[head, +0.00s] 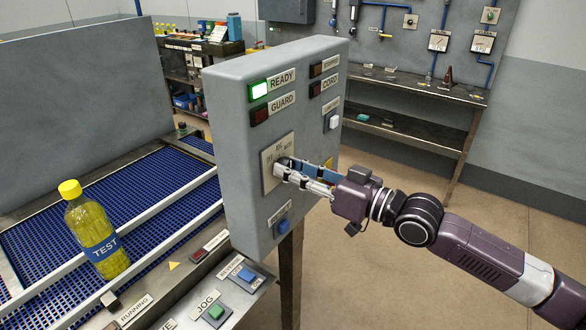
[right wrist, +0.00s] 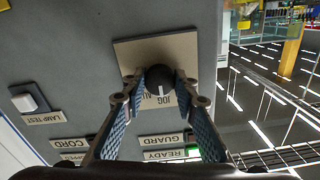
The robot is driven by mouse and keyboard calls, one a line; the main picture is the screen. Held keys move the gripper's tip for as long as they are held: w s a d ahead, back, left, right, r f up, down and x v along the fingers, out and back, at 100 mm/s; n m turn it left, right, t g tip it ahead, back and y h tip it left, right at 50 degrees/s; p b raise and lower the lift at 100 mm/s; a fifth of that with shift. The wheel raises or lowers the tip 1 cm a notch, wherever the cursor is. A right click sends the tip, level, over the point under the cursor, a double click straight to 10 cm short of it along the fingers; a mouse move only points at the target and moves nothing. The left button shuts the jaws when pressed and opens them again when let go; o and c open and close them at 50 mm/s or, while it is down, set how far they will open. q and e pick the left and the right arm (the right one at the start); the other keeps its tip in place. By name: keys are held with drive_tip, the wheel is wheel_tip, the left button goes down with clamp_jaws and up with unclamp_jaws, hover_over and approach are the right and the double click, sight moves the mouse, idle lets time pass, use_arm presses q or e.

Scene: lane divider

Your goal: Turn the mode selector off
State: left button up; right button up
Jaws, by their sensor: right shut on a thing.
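The mode selector is a dark round knob (right wrist: 159,78) with a white mark, on a beige plate (head: 268,167) on the grey control panel (head: 235,155). In the right wrist view, where the lettering appears upside down, the white mark lies on the knob's lower part, towards the word JOG. The other plate words are partly hidden. My right gripper (head: 283,170) reaches in from the right and is shut on the knob, one finger on each side. In the head view the fingers hide most of the knob. My left gripper is out of view.
The panel also carries a lit green READY lamp (head: 259,90), dark red lamps, a white button (head: 333,121) and a blue button (head: 282,226). A yellow bottle (head: 95,235) stands on the blue conveyor (head: 150,180) at left. A green JOG button (head: 215,312) is on the front rail.

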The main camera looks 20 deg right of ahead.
drive_tip(key=shift+c, duration=0.3)
drive_tip(key=shift+n+b, duration=0.5)
drive_tip(key=shift+n, duration=1.5)
drive_tip(key=n, duration=0.4)
drive_tip(key=shift+n, duration=0.6)
drive_tip(key=o, duration=1.1)
drive_tip(key=shift+o, duration=0.2)
